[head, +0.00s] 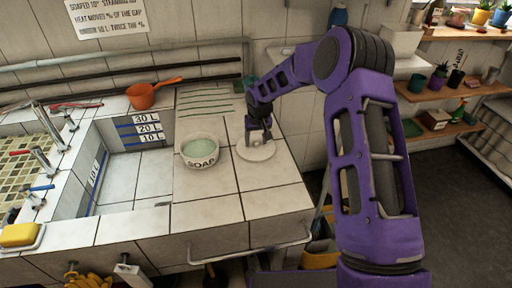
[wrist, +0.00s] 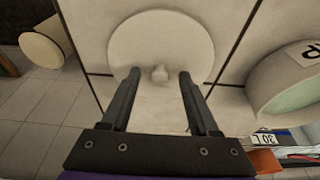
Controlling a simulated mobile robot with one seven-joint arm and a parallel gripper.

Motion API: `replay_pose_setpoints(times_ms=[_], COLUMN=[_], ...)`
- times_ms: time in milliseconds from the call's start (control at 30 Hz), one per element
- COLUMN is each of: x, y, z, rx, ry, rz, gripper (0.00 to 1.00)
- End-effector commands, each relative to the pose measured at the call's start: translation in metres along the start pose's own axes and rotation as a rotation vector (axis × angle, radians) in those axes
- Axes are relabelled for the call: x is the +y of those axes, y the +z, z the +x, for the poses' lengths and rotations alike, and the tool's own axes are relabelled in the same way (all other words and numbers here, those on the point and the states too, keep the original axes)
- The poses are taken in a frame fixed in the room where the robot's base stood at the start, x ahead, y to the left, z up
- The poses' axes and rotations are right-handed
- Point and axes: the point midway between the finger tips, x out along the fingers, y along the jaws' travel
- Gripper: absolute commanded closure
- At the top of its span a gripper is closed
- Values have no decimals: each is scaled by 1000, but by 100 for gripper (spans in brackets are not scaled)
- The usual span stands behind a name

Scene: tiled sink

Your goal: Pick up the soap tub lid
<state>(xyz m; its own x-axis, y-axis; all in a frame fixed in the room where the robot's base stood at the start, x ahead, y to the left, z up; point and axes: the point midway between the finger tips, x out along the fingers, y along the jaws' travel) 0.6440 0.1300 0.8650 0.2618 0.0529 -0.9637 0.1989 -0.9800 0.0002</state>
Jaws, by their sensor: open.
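The soap tub lid (head: 257,151) is a round, pale disc lying flat on the tiled counter, just right of the soap tub. In the wrist view the lid (wrist: 143,35) shows at the top middle, with a small round knob (wrist: 160,74) at its centre. My gripper (head: 260,139) is over the lid, pointing down. In the wrist view my gripper (wrist: 158,74) is open, with one finger on each side of the knob and nothing held. I cannot tell whether the fingertips touch the lid. The soap tub (head: 201,152), labelled SOAP and holding pale green contents, stands open.
The tiled sink basin (head: 120,175) is to the left, with an orange pan (head: 142,97) on its back ledge. A metal rail (head: 250,252) runs along the counter's front edge. Shelves with pots (head: 440,80) are at the right. Bare tiles lie in front of the lid.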

Motion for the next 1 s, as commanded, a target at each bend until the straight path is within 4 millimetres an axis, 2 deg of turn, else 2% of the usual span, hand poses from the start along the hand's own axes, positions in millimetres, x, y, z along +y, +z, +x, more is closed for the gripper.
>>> replay_pose_setpoints(times_ms=[200, 233, 500, 567, 900, 1000], x=[0, 0, 0, 0, 0, 0], y=[0, 0, 0, 0, 0, -2], z=[1, 1, 1, 1, 0, -5], rx=[1, 1, 0, 0, 1, 2], ry=[0, 0, 0, 0, 0, 0], rz=[0, 0, 0, 0, 0, 1], gripper=[39, 42, 91, 100, 100, 100])
